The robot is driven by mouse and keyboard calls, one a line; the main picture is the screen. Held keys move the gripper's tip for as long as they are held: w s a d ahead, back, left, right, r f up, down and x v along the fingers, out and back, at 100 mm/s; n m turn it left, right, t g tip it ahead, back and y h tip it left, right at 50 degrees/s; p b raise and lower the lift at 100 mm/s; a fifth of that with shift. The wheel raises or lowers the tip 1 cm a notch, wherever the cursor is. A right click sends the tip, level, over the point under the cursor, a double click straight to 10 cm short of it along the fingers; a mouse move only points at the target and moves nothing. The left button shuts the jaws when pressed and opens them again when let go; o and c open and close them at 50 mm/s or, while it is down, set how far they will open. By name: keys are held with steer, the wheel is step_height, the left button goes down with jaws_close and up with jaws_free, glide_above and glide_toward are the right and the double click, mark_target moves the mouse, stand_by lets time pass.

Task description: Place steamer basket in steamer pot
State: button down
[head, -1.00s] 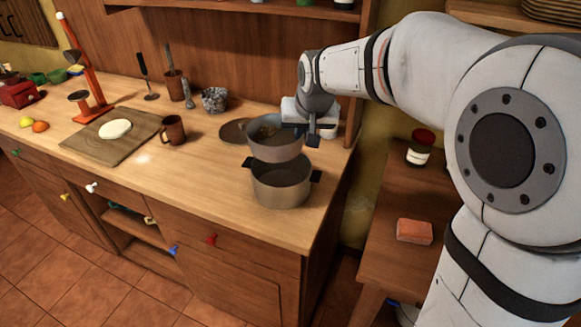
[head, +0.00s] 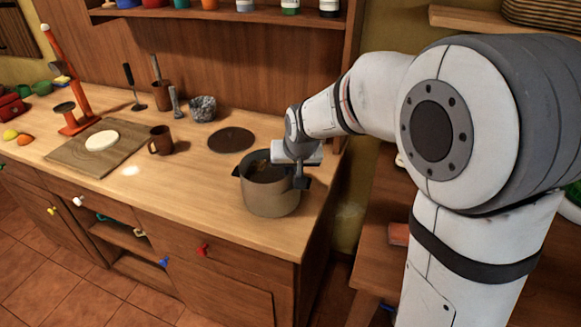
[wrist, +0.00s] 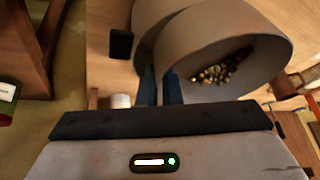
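The grey steamer pot (head: 270,200), with dark side handles, stands on the wooden counter near its right end. The grey steamer basket (wrist: 215,45) holds small brownish pieces of food. In the head view the basket (head: 262,172) sits low within the pot's mouth, its outer wall hidden by the pot. Whether it rests on the bottom cannot be told. My gripper (wrist: 159,88) is shut on the basket's rim, one finger each side of the wall. In the head view my gripper (head: 301,180) is at the pot's right edge, covering the right handle.
A dark round lid (head: 231,140) lies flat behind the pot. A brown mug (head: 161,140), a cutting board (head: 75,155) with dough and a stone-like bowl (head: 203,108) stand further left. A wall shelf (head: 215,14) runs behind.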

steer(key=shift+f, duration=0.25)
steer(key=c, duration=1.6)
jaws_free()
steer(key=shift+r, duration=0.1)
steer(key=shift+r+p, duration=0.35)
steer(key=shift+r, duration=0.05)
steer(key=v, duration=1.2)
steer(key=s+d+f+g, duration=0.1)
steer(key=s+d+f, duration=0.1)
steer(key=s+d, duration=0.2)
steer(key=s+d+f+m+g+h, duration=0.1)
steer(key=s+d+f, duration=0.2)
steer(key=s, duration=0.6)
steer(key=s+d+f, duration=0.3)
steer(key=s+d, duration=0.3)
steer(key=shift+s+d+f+g+h, duration=0.2)
steer(key=shift+d+g+h, duration=0.1)
steer(key=shift+g+h, duration=0.1)
steer(key=shift+r, duration=0.1)
